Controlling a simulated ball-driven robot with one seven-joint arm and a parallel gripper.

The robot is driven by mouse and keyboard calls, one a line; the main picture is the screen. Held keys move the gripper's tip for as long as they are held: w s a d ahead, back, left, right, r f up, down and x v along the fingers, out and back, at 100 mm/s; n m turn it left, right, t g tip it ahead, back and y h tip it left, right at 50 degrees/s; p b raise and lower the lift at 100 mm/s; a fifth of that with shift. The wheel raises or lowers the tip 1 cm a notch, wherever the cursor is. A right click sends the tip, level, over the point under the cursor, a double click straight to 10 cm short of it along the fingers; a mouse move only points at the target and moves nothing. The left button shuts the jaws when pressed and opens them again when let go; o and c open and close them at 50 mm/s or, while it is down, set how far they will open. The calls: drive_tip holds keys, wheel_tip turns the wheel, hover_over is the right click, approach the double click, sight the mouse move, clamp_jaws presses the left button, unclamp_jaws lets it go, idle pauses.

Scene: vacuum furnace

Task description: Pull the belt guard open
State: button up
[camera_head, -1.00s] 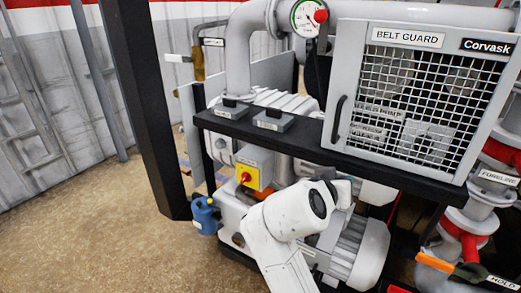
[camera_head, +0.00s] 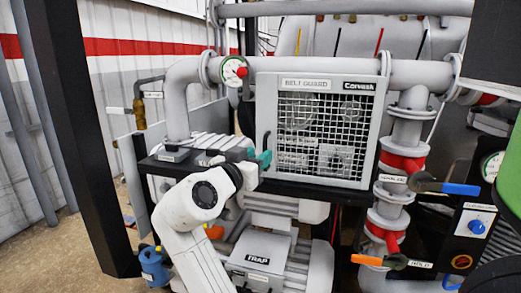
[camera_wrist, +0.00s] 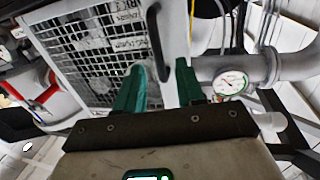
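The belt guard (camera_head: 330,182) is a grey box-shaped cover with a wire-mesh front, labelled BELT GUARD. It looks closed. Its black bow handle (camera_head: 266,142) is upright on the left edge of the front. My gripper (camera_head: 262,160) is at the lower left of the guard, by the handle. In the wrist view my gripper (camera_wrist: 160,70) has its two teal fingers apart, with nothing clamped. The handle (camera_wrist: 154,28) shows beyond and between the fingertips there, its lower end reaching down between them. I cannot tell whether they touch it.
A pressure gauge (camera_head: 233,72) and grey pipe (camera_head: 185,90) are left of and above the guard. Valves with blue (camera_head: 458,189) and orange (camera_head: 368,260) handles stand at the right. A black post (camera_head: 75,140) rises at the left.

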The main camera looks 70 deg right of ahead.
drive_tip(key=shift+s+d, duration=0.2)
drive_tip(key=shift+d, duration=1.3)
clamp_jaws()
